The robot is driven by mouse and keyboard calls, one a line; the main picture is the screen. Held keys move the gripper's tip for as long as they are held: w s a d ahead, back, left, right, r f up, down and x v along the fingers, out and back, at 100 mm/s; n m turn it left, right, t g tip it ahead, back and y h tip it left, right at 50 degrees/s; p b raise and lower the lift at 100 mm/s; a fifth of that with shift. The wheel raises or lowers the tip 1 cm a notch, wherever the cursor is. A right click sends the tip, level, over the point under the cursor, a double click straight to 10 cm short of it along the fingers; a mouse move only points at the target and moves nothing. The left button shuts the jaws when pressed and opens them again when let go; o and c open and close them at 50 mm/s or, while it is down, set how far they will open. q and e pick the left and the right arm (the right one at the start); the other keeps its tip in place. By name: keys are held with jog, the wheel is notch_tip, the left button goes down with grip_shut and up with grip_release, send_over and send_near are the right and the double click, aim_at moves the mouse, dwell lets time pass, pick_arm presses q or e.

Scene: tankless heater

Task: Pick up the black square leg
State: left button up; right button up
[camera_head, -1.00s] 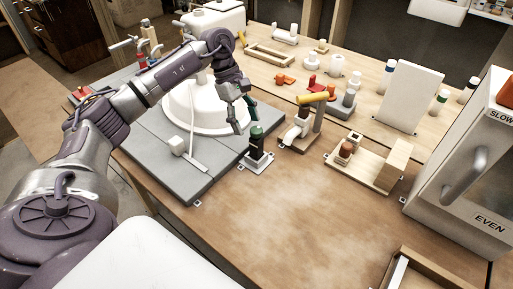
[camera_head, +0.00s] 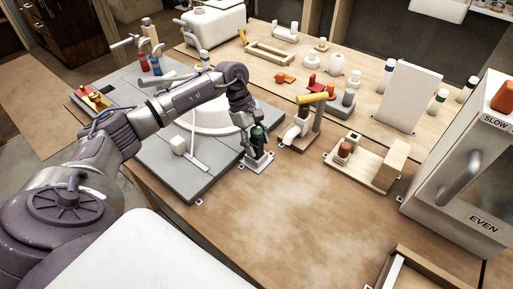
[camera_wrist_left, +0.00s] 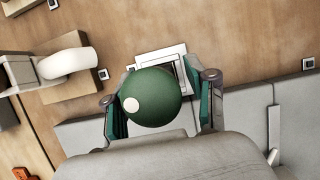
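The black square leg (camera_head: 259,153) stands upright on a small light base plate near the right corner of the grey platform. A dark green ball (camera_head: 258,132) sits on its top. My left gripper (camera_head: 254,140) is lowered around the top of this piece. In the left wrist view the green ball (camera_wrist_left: 152,97), with a white dot, lies between the two green-padded fingers (camera_wrist_left: 160,105). Gaps show beside it, so the gripper looks open. The ball hides most of the black body there. My right gripper is not in view.
The grey platform (camera_head: 150,160) with a white round base lies under my left arm. A stand with a yellow-topped piece (camera_head: 312,99) and a white elbow (camera_head: 295,131) is close to the right. The front middle of the wooden table (camera_head: 280,220) is clear.

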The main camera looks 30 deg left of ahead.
aim_at(255, 128)
pick_arm(q)
grip_shut()
jog(key=shift+r, duration=0.1)
jog(key=shift+r, duration=0.5)
notch_tip(255, 128, up, 3)
jog(key=shift+w+f+b, duration=0.1)
jog(key=shift+f+b, duration=0.05)
jog(key=shift+b, duration=0.45)
jog(key=s+d+r+b, duration=0.1)
jog(key=d+r+b, duration=0.1)
jog(key=d+r, duration=0.5)
jog(key=d, duration=0.4)
jog(key=shift+s+d, duration=0.3)
